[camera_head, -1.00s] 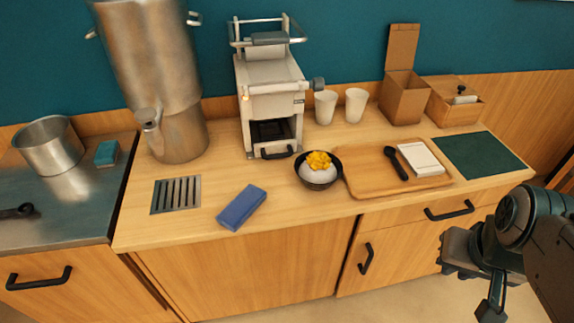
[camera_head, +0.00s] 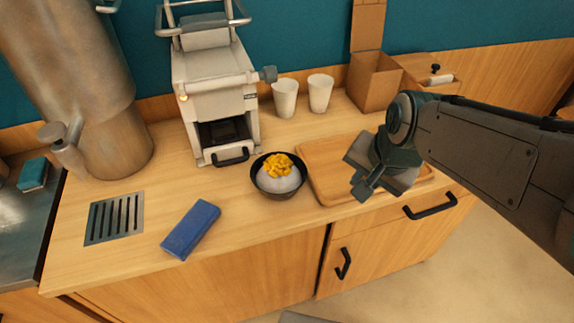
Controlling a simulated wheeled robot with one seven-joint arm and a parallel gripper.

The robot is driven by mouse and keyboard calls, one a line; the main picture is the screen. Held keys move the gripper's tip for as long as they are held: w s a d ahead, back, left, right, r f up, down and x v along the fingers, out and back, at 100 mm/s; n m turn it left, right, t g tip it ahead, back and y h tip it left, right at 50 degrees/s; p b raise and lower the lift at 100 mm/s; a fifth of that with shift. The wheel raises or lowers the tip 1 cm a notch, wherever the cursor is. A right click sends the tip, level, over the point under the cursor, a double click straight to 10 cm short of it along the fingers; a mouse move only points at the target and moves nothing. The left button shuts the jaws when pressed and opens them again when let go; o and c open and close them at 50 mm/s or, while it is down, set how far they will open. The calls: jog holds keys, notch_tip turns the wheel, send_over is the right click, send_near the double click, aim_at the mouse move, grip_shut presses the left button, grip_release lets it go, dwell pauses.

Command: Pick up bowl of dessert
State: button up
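The bowl of dessert (camera_head: 278,177) is a small black bowl with a white mound and orange-yellow topping. It stands upright on the wooden counter, in front of the white machine and left of the wooden tray. My gripper (camera_head: 362,185) is to the right of the bowl, in front of or over the tray, and is apart from the bowl. Its fingers are seen at an angle and partly overlap each other, so their opening is unclear. My arm comes in from the right and hides much of the tray.
A white machine (camera_head: 215,95) stands behind the bowl. Two white cups (camera_head: 285,98) and a cardboard box (camera_head: 374,82) stand at the back. The wooden tray (camera_head: 325,165) is right of the bowl. A blue cloth or sponge (camera_head: 190,229) and a metal grate (camera_head: 114,218) lie left. The counter in front of the bowl is clear.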

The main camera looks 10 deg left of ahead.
aim_at(289, 194)
jog(key=w+a+f+m+b, duration=0.1)
jog(key=a+f, duration=0.2)
jog(key=a, duration=0.1)
jog(key=w+a+f+m+y+b, duration=0.1)
jog(key=w+a+f, duration=0.1)
jog(key=a+f, duration=0.2)
jog(key=w+a+f+m+b, duration=0.1)
jog(key=w+a+f, duration=0.1)
jog(key=a+f, duration=0.2)
jog(key=shift+a+m+y, duration=0.3)
jog(key=shift+a+m, duration=0.1)
jog(key=shift+a, duration=0.55)
jog(key=shift+s+b+x, duration=0.1)
jog(key=shift+b+x, duration=0.2)
jog(key=shift+x, duration=1.25)
jog(key=shift+s+b+x, duration=0.15)
jog(key=shift+b+x, duration=0.1)
jog(key=shift+x, duration=1.3)
grip_shut()
